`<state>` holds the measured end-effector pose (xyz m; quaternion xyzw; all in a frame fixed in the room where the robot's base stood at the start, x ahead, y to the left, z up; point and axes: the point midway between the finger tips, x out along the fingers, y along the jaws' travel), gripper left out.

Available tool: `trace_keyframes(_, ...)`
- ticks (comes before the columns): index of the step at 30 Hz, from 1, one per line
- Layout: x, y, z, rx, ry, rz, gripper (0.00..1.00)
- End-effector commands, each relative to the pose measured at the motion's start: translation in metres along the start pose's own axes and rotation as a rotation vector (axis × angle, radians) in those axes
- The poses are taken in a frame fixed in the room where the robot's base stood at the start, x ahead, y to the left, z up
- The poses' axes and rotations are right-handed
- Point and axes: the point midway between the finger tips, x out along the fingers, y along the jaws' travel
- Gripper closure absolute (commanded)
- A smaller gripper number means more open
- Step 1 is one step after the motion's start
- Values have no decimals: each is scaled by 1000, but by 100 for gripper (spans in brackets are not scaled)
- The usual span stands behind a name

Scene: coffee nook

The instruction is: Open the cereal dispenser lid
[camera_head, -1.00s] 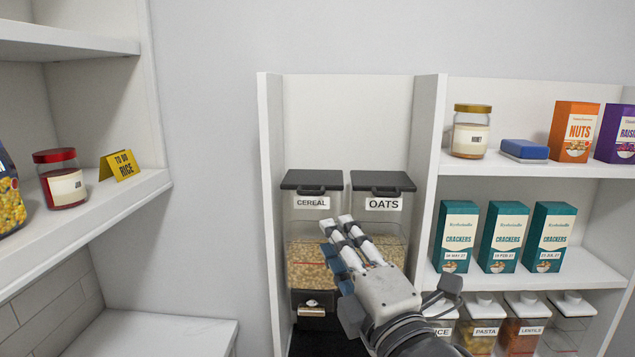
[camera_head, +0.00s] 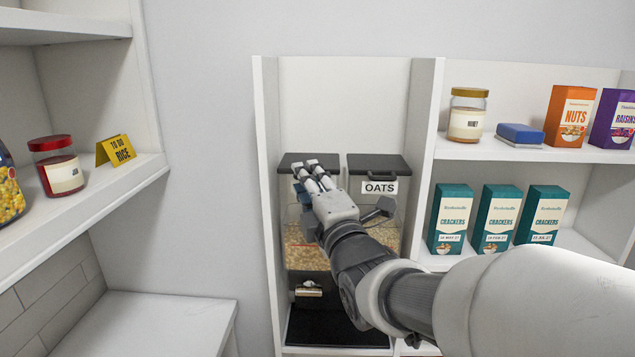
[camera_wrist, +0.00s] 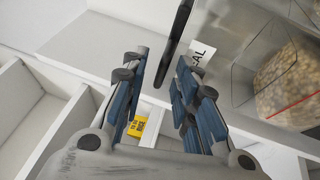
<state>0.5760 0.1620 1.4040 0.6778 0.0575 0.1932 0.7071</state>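The cereal dispenser is the left of two clear bins in the nook. Its dark lid (camera_head: 290,160) looks closed, and my fingers cover its front middle and its label in the head view. Pale cereal (camera_head: 303,257) shows low in the bin. In the wrist view a dark edge or handle of the lid (camera_wrist: 176,42) stands just beyond and between my fingertips, beside the partly seen cereal label (camera_wrist: 201,54). My gripper (camera_head: 314,162) is at the lid's front; in the wrist view its blue-padded fingers (camera_wrist: 162,62) are apart with nothing held. I cannot tell if they touch the lid.
The oats bin with its closed dark lid (camera_head: 378,165) stands close on the right. A divider wall (camera_head: 423,150) separates the bins from shelves with cracker boxes (camera_head: 497,218). The left shelf holds a red-lidded jar (camera_head: 57,166) and a yellow sign (camera_head: 116,150).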

Motion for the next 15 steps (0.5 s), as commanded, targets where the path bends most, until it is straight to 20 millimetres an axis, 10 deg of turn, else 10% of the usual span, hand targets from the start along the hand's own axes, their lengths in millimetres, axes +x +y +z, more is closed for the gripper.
trace_keyframes(15,0,0,0,0,0,0,98)
